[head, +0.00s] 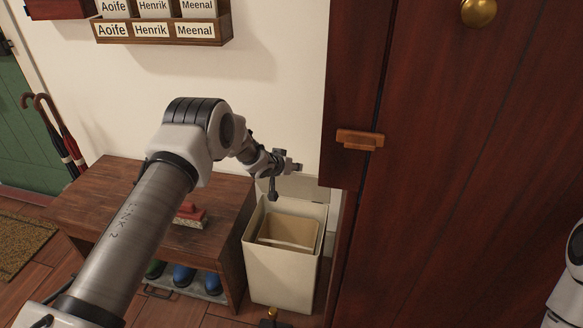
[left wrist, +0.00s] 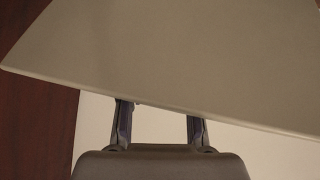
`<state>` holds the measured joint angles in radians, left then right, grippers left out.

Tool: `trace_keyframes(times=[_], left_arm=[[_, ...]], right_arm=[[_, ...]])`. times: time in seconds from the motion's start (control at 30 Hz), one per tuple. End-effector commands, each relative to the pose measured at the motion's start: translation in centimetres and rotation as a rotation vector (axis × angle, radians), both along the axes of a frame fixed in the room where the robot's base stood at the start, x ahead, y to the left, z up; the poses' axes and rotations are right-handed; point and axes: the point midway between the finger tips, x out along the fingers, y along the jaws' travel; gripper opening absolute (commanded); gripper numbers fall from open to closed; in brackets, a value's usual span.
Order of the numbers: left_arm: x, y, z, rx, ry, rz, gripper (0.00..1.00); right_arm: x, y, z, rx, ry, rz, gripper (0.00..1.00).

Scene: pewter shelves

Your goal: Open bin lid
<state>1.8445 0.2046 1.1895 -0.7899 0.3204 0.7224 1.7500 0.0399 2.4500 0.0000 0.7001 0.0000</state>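The cream bin (head: 266,272) stands on the floor between the bench and the dark red cabinet. Its top is open and a tan inner bucket (head: 288,232) shows inside. The bin lid (head: 303,188) is tilted up at the back of the bin, partly behind my left gripper (head: 281,177). In the left wrist view the pale panel, seemingly the lid (left wrist: 175,55), fills the upper part. My left fingers (left wrist: 160,122) are spread apart at its edge, their tips hidden by it. I cannot tell whether they touch it. My right gripper is out of view.
A wooden bench (head: 115,185) with a red-backed brush (head: 190,215) on top and boots (head: 184,275) below stands left of the bin. The tall red cabinet (head: 440,220) with a wooden handle (head: 359,139) closes off the right side.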

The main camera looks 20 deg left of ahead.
Motion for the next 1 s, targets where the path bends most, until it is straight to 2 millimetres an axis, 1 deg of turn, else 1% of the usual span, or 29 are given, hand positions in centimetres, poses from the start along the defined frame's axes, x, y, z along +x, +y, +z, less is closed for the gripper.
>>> trace_keyframes(times=[0.03, 0.07, 0.33, 0.47, 0.57, 0.8, 0.9, 1.0], left_arm=[[0.2, 0.0, 0.3, 0.0, -0.006, -0.001, 0.53], [0.2, 0.0, 0.3, 0.0, -0.005, -0.001, 0.57], [0.0, 0.0, 0.1, 0.0, 0.0, 0.0, 0.57], [-0.5, 0.1, 0.6, -0.002, 0.0, 0.001, 0.57], [-1.8, 0.3, 1.6, -0.002, 0.001, 0.002, 0.57], [-6.7, 0.9, 5.4, -0.003, -0.001, 0.003, 0.57], [-8.2, 1.1, 6.6, -0.002, -0.002, 0.002, 0.57], [-9.1, 1.2, 7.2, -0.001, 0.0, 0.001, 0.57]], right_arm=[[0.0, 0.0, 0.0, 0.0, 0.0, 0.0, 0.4], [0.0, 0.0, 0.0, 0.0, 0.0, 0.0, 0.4], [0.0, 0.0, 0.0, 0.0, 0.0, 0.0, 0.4], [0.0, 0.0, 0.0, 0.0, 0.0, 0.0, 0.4], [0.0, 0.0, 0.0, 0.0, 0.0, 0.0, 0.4], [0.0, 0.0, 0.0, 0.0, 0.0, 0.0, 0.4], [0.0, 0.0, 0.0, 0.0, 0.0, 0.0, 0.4], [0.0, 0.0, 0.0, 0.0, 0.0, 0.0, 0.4]])
